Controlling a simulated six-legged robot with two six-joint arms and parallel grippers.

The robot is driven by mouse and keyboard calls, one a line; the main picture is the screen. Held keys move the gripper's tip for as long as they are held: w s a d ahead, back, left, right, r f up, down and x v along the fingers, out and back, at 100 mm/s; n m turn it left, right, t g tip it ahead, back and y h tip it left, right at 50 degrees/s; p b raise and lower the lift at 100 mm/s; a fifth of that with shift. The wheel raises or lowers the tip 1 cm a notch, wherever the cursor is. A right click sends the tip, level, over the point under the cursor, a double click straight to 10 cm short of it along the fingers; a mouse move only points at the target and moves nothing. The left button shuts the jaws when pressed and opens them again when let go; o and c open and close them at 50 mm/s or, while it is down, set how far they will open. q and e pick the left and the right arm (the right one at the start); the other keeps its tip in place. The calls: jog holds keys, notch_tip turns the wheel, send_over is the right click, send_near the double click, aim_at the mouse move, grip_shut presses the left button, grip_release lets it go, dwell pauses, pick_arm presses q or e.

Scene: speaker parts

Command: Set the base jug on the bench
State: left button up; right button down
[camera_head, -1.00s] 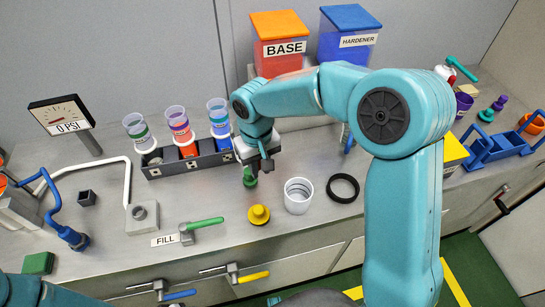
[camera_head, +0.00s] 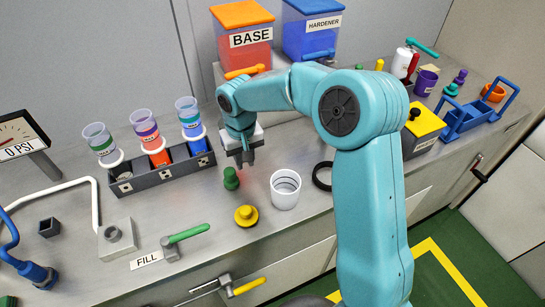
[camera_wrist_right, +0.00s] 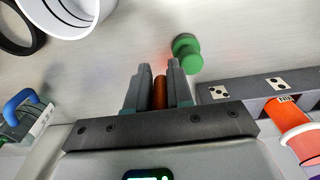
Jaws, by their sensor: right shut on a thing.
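An orange-lidded container marked BASE (camera_head: 242,40) stands at the back, with an orange bar at its lower front. It is the only thing marked as base; I cannot tell whether it is the jug meant. My right gripper (camera_head: 243,163) points down in front of it, over the bench (camera_head: 200,205), just above a green knob-like piece (camera_head: 231,178). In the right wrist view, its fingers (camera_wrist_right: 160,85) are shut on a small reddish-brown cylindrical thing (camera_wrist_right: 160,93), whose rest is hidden. My left gripper is out of view.
A rack (camera_head: 165,174) with several cups stands left of the gripper. A white cup (camera_head: 285,190), a black ring (camera_head: 322,176) and a yellow piece (camera_head: 246,216) are close on the right and in front. The HARDENER container (camera_head: 311,30) stands behind.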

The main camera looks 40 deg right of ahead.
jog(key=d+f, duration=0.1)
jog(key=d, duration=0.1)
jog(key=s+d+f, duration=0.1)
jog(key=d, duration=0.1)
jog(key=d+f, duration=0.1)
jog(key=d, duration=0.1)
jog(key=shift+s+d+p, duration=0.1)
jog(key=shift+s+p, duration=0.1)
jog(key=shift+p, duration=0.15)
jog(key=shift+s+d+f, duration=0.1)
jog(key=shift+d+f, duration=0.2)
jog(key=shift+d, duration=0.15)
jog(key=d+f, duration=0.1)
jog(key=d, duration=0.1)
jog(key=d+f+p, duration=0.1)
jog(key=d, duration=0.1)
jog(key=shift+s+f, duration=0.4)
jog(key=shift+a, duration=0.25)
jog(key=shift+d+f, duration=0.1)
jog(key=shift+f, duration=0.1)
jog(key=c, duration=1.1)
grip_release()
jog(key=shift+o, duration=0.5)
jog(key=shift+r, duration=0.1)
